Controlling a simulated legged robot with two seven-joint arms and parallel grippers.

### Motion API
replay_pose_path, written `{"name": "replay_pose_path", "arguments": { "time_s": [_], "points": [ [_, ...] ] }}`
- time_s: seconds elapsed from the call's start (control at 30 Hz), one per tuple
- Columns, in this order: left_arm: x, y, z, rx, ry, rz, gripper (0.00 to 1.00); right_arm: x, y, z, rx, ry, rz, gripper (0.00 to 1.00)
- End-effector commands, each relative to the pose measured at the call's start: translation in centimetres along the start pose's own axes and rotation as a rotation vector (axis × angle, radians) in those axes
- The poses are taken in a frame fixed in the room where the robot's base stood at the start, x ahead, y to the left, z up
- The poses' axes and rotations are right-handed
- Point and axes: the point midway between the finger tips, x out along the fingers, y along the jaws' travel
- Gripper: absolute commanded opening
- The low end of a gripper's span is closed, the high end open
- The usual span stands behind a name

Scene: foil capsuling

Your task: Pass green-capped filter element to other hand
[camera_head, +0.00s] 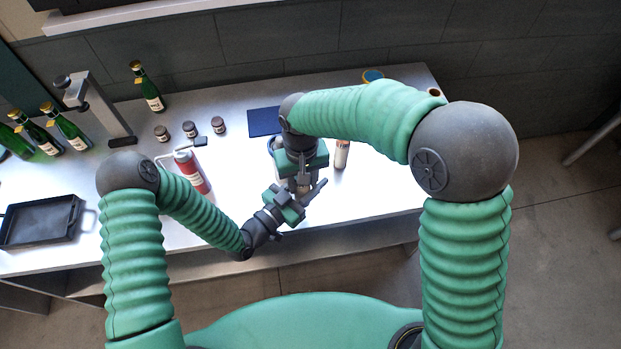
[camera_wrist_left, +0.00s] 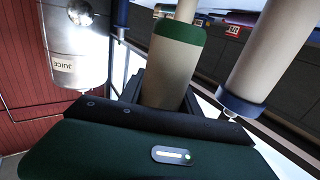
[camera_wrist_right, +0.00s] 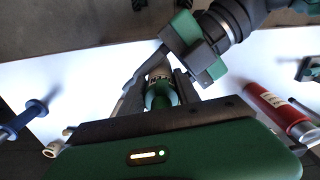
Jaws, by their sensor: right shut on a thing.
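The green-capped filter element is a pale cylinder with a green end, close up in the left wrist view (camera_wrist_left: 176,68). In the right wrist view it shows end-on (camera_wrist_right: 160,92) between the fingers of my right gripper (camera_wrist_right: 162,82). My right gripper (camera_head: 302,180) is shut on it and points down over the table's front part. My left gripper (camera_head: 297,191) comes from the lower left, with its fingers spread on either side of the element. I cannot tell whether they touch it. The head view mostly hides the element behind the grippers.
A blue-capped pale cylinder (camera_wrist_left: 258,72) is close beside the element in the left wrist view. A metal tank marked JUICE (camera_wrist_left: 75,45) is left there. On the table are a red cylinder (camera_head: 192,172), a white cylinder (camera_head: 342,154), small jars (camera_head: 190,129), green bottles and a black tray (camera_head: 40,222).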

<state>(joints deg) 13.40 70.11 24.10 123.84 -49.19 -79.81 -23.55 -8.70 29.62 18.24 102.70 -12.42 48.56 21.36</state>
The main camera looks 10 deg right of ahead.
Motion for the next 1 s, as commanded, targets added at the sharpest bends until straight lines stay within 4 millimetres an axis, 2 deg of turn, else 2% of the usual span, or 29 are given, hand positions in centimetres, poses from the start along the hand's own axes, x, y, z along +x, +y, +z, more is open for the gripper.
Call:
{"name": "replay_pose_path", "arguments": {
  "time_s": [0.03, 0.23, 0.3, 0.33, 0.5, 0.87, 1.0],
  "points": [
    [0.0, 0.0, 0.0, 0.0, 0.0, 0.0, 0.31, 0.0, 0.0, 0.0, 0.0, 0.0, 0.0, 0.0],
    [0.0, 0.0, 0.0, 0.0, 0.0, 0.0, 0.05, 0.0, 0.0, 0.0, 0.0, 0.0, 0.0, 0.0],
    [0.0, 0.0, 0.0, 0.0, 0.0, 0.0, 0.0, 0.0, 0.0, 0.0, 0.0, 0.0, 0.0, 0.0],
    [0.0, 0.0, 0.0, 0.0, 0.001, 0.0, 0.0, 0.0, 0.0, 0.0, 0.0, 0.0, 0.0, 0.41],
    [0.0, 0.0, 0.0, 0.0, 0.001, 0.0, 0.0, 0.0, 0.0, 0.0, 0.0, 0.0, 0.0, 0.63],
    [0.0, 0.1, -0.1, 0.0, 0.002, 0.002, 0.0, 0.0, -0.2, 0.0, -0.002, 0.0, -0.003, 0.64],
    [0.0, 0.1, -0.1, 0.0, 0.001, 0.002, 0.0, -1.1, -0.3, 0.0, -0.002, 0.002, -0.004, 0.64]
  ]
}}
